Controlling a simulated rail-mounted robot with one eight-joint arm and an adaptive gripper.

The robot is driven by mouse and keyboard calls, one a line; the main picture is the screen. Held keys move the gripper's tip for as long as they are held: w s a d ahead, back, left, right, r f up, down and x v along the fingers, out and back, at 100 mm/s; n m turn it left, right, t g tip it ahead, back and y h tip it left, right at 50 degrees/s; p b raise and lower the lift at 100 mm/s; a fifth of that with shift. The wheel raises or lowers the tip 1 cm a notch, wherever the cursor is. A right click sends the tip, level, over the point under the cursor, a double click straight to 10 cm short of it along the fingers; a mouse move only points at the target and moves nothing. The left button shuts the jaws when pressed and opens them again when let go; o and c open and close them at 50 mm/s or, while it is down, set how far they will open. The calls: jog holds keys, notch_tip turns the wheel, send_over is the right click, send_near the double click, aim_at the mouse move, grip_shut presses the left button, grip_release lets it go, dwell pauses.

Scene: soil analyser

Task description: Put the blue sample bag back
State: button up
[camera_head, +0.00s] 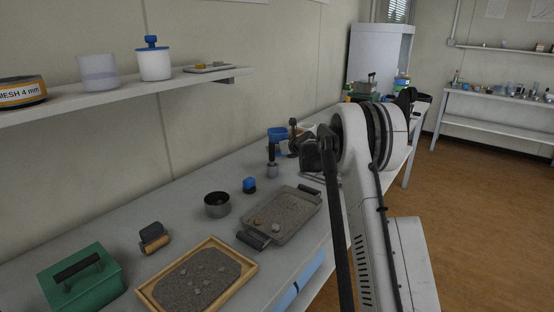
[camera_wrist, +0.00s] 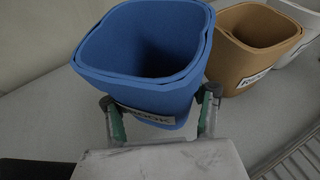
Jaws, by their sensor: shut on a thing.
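The blue sample bag (camera_wrist: 165,92) is an open-topped, bucket-shaped bag with a white label on its front, partly hidden. In the wrist view it sits between the two fingers of my gripper (camera_wrist: 160,112), which is shut on it. Its open mouth faces up towards the camera, and it looks roughly upright. I cannot tell whether its base touches the surface. In the head view my gripper (camera_head: 294,139) is over the far part of the bench, partly hidden by my arm, with blue showing beside it.
A brown bag (camera_wrist: 235,70) stands close to the right of the blue one, with a white bag (camera_wrist: 300,25) beyond. A shelf (camera_head: 130,98) overhangs the left.

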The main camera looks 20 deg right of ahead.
aim_at(278, 155)
jog(key=shift+f+b, duration=0.3)
jog(key=shift+f, duration=1.8)
jog(key=shift+f, duration=0.2)
jog(key=o, duration=1.3)
jog(key=shift+r, duration=0.15)
jog(key=shift+s+r, duration=0.15)
jog(key=p+v, duration=0.1)
jog(key=v, duration=1)
jog(key=shift+s+r, duration=0.15)
jog(key=shift+s, duration=0.15)
